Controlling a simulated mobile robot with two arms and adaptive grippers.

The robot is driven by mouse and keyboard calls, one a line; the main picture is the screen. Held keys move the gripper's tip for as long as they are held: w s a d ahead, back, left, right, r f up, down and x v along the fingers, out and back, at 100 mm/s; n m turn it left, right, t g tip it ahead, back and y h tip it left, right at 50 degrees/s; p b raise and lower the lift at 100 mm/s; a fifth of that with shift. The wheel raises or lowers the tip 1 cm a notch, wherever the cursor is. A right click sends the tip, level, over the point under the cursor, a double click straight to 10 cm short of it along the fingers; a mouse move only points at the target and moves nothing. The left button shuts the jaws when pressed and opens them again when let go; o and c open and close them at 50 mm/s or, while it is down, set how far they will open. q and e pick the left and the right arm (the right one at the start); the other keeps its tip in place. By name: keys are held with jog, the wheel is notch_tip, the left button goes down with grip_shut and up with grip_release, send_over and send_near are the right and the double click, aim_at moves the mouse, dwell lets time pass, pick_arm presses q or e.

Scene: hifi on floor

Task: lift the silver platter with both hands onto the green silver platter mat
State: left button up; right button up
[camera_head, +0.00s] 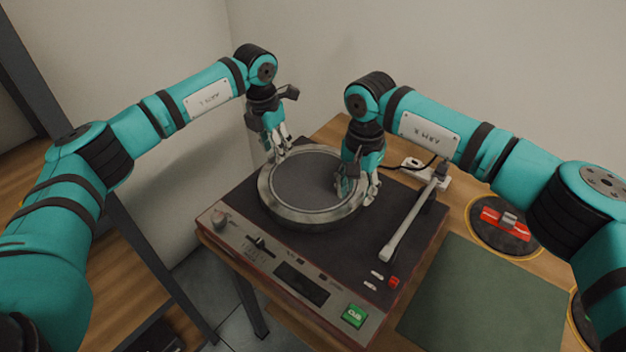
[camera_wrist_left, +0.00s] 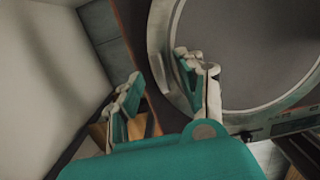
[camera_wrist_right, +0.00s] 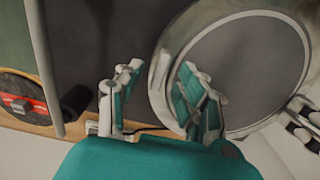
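The silver platter (camera_head: 305,185), a round disc with a bright metal rim and grey top, sits on the record player (camera_head: 245,208). It also shows in the left wrist view (camera_wrist_left: 250,50) and right wrist view (camera_wrist_right: 235,75). My left gripper (camera_head: 278,148) is open at the platter's far-left rim; in its wrist view (camera_wrist_left: 160,85) one finger lies over the rim and one outside. My right gripper (camera_head: 358,190) is open at the right rim, its fingers on either side of the rim in its wrist view (camera_wrist_right: 158,92). The green mat (camera_head: 485,300) lies flat and bare at right.
The tonearm (camera_head: 413,222) stands right of the platter, between it and the mat. A white power strip (camera_head: 425,172) lies behind. A red-and-black item (camera_head: 505,218) on a round dark pad is beyond the mat. Walls rise close behind the table.

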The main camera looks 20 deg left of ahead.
pick_arm(q)
jog(key=shift+f, duration=0.55)
pick_arm(e)
jog(key=shift+f, duration=0.55)
pick_arm(q)
grip_shut()
pick_arm(e)
grip_shut()
pick_arm(q)
jog(key=shift+w+r, duration=0.1)
jog(key=shift+r, duration=0.05)
pick_arm(e)
jog(key=shift+r, duration=0.1)
